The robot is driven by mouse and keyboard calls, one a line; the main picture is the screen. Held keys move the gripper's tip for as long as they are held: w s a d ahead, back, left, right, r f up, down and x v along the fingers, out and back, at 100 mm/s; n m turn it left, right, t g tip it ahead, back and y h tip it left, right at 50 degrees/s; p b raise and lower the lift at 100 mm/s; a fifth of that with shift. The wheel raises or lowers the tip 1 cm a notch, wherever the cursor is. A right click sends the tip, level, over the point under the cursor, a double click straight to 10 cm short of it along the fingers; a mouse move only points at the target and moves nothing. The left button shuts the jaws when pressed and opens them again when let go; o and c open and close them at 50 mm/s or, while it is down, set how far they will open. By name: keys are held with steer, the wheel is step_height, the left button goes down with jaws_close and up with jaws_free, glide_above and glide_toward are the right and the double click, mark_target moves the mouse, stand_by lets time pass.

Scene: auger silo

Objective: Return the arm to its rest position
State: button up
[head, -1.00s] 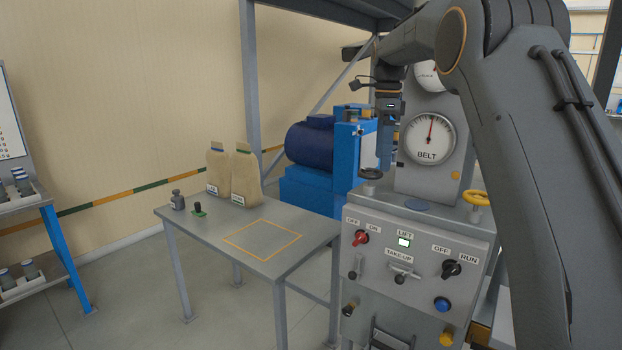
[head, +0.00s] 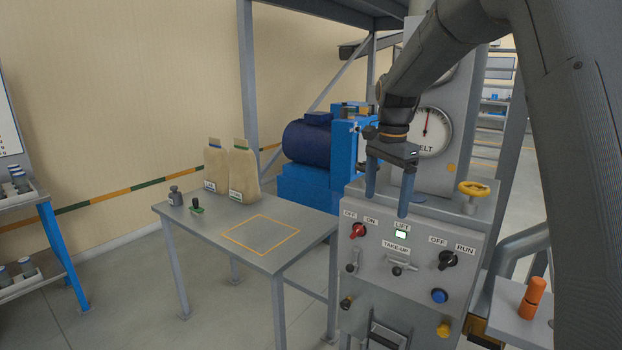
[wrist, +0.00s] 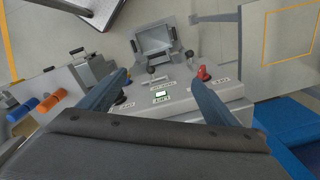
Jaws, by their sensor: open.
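My gripper (head: 387,193) hangs from my arm in front of the control console (head: 410,285), fingers pointing down and spread apart with nothing between them. In the wrist view my gripper (wrist: 160,88) shows two blue-grey fingers on either side of the lit green LIFT lamp (wrist: 160,95). The gripper appears above the console's sloping panel and apart from it. The BELT gauge (head: 430,132) stands behind, partly covered by my wrist. My forearm rises up and to the right across the head view.
The table (head: 195,222) at left holds two paper bags (head: 230,170) and a yellow-outlined square. The console carries a red switch (head: 357,231), a black RUN switch (head: 447,260) and a yellow handwheel (head: 474,190). An orange cylinder (head: 532,298) stands at lower right.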

steer(key=s+f+n+b, duration=0.1)
steer(key=s+f+n, duration=0.5)
steer(key=s, duration=0.8)
steer(key=s+f+n+b, duration=0.1)
steer(key=s+f+n, duration=0.5)
steer(key=s+f, duration=0.5)
steer(key=s, duration=0.2)
steer(key=shift+s+d+f+t+b, duration=0.3)
steer(key=shift+s+d+f+t, duration=0.1)
